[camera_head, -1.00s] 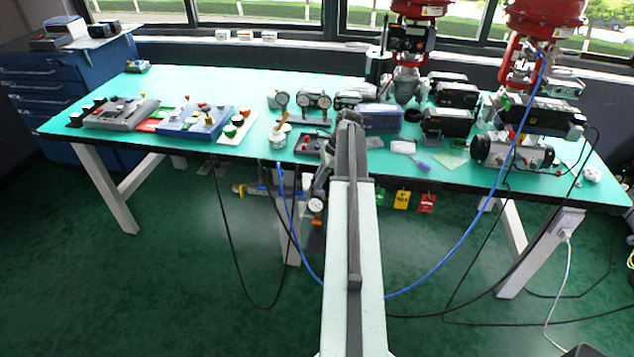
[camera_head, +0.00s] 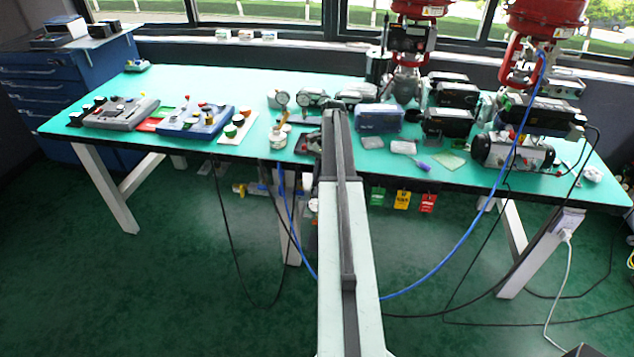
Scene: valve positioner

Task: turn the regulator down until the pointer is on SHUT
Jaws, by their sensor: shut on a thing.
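The regulator seems to be the unit with a round white gauge (camera_head: 313,205) below the bench's front edge. Only a sliver of it shows left of my arm; its knob, pointer and the SHUT mark cannot be read. My arm stretches forward from the bottom of the picture to the bench edge. My gripper (camera_head: 317,171) is at its far end, just above the gauge and mostly hidden behind the arm. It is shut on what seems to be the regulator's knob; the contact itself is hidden.
The green bench (camera_head: 200,80) carries control boxes at left and valve positioners at right. A small jar (camera_head: 277,138) stands near the front edge. A blue hose (camera_head: 460,235) and black cables hang in front. Tags (camera_head: 402,199) hang right of my arm.

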